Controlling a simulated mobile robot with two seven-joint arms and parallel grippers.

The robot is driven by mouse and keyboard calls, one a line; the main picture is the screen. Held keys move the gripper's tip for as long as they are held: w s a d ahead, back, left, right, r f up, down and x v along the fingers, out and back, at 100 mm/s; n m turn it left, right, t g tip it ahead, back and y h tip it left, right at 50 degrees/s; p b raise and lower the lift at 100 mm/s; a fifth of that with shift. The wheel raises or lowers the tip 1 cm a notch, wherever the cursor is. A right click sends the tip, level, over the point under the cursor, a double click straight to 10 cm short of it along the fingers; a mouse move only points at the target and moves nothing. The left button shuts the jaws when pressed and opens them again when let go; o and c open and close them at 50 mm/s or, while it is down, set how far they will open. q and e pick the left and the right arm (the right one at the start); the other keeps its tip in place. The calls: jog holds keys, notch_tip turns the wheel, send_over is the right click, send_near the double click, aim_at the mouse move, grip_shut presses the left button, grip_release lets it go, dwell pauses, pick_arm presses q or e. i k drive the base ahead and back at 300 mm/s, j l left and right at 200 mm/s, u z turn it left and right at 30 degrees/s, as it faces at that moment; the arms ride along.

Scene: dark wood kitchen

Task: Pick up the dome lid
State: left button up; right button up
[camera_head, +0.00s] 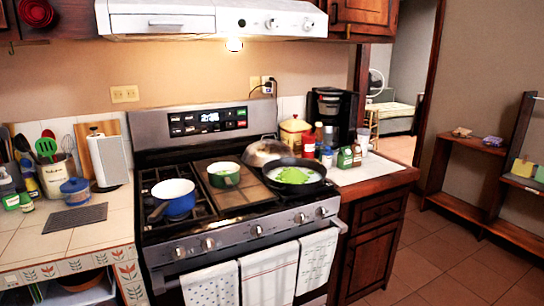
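A metallic dome-shaped thing (264,151), which looks like the dome lid, sits at the back right of the stove. The black frying pan (318,187) in front of it hides part of its lower edge. The pan holds something white and green. I cannot make out a knob on the dome. Neither of my grippers shows in the head view.
The stove (187,237) also bears a blue pot (174,196) and a green pot (223,175). Bottles, a yellow canister (294,132) and a black coffee maker (331,112) crowd the right counter. Towels hang on the oven front. The floor (452,262) at right is clear.

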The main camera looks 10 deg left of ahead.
aim_at(257, 154)
jog(key=i+l, duration=0.2)
jog(key=l, duration=0.15)
jog(key=i+l+u, duration=0.1)
jog(key=l, duration=0.25)
jog(key=i+l, duration=0.25)
jog(key=l, duration=0.15)
jog(key=i+l+u, duration=0.1)
jog(key=l, duration=0.25)
jog(key=i+l+u, duration=0.1)
jog(key=i+l, duration=0.15)
jog(key=l, duration=0.15)
